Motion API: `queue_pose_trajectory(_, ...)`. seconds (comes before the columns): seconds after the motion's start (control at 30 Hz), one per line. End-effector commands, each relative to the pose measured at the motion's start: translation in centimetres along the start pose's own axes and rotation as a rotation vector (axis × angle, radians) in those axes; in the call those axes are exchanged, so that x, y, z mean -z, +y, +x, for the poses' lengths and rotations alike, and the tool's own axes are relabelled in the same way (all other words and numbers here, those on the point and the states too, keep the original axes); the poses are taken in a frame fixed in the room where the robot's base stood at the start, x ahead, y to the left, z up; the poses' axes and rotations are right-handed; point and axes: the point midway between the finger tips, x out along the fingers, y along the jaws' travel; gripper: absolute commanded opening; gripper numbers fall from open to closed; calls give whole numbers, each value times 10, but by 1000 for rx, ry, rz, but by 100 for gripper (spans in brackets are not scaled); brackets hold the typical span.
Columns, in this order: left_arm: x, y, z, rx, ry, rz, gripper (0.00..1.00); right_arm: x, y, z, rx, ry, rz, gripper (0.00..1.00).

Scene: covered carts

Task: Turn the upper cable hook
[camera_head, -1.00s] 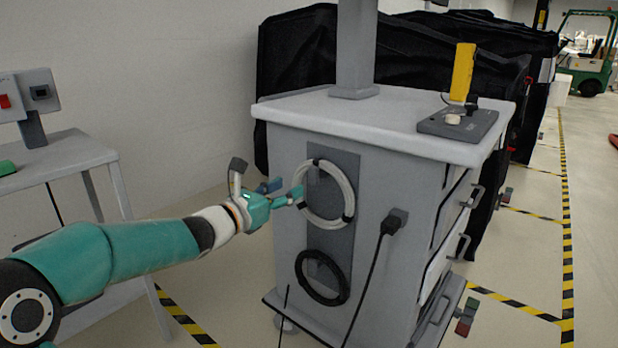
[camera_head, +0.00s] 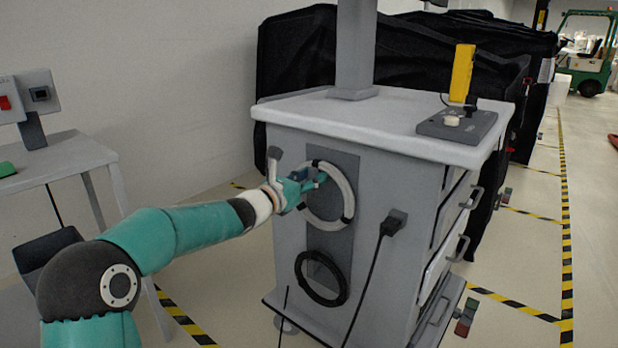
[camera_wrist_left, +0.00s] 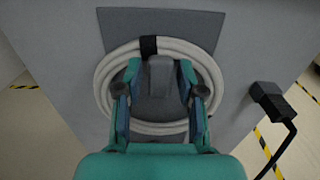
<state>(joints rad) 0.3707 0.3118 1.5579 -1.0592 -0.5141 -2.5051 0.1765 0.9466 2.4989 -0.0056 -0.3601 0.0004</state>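The upper cable hook (camera_wrist_left: 160,75) is a grey block on the dark back plate (camera_wrist_left: 205,25) of the cart's side, inside a coiled white cable (camera_wrist_left: 106,62). In the head view the white cable (camera_head: 348,199) hangs on the upper part of the plate; the gripper covers the hook there. My left gripper (camera_head: 318,178) is at the coil's upper left. In the left wrist view my left gripper (camera_wrist_left: 160,88) is open, one finger on each side of the hook, with narrow gaps visible. My right gripper is not in view.
A black cable coil (camera_head: 299,272) hangs lower on the plate. A black plug with a cord (camera_head: 393,222) sticks out to the right. The cart's white top (camera_head: 300,110) overhangs above. A grey table (camera_head: 75,155) stands at left. The floor between is free.

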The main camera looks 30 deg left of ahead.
Motion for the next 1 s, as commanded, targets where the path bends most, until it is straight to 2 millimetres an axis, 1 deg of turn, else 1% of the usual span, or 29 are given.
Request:
queue_pose_trajectory(0.03,0,0,0,0,0,0,25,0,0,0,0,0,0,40)
queue_pose_trajectory(0.1,0,0,0,0,0,0,13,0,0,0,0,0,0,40)
queue_pose_trajectory(0.17,0,0,0,-1,0,0,3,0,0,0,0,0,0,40)
queue_pose_trajectory(0.2,0,0,0,-1,0,0,0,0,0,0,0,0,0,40)
queue_pose_trajectory(0.23,0,0,0,-1,0,0,0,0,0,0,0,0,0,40)
queue_pose_trajectory(0.27,0,7,-1,-3,0,2,0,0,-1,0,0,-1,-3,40)
queue_pose_trajectory(0.37,0,3,-1,-2,0,-1,0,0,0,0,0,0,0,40)
queue_pose_trajectory(0.63,0,3,-1,-3,0,-56,0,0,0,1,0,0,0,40)
queue_pose_trajectory(0.87,0,5,-1,-4,-1,-192,0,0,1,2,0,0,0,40)
queue_pose_trajectory(1.0,0,7,-1,-4,0,-310,0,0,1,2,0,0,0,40)
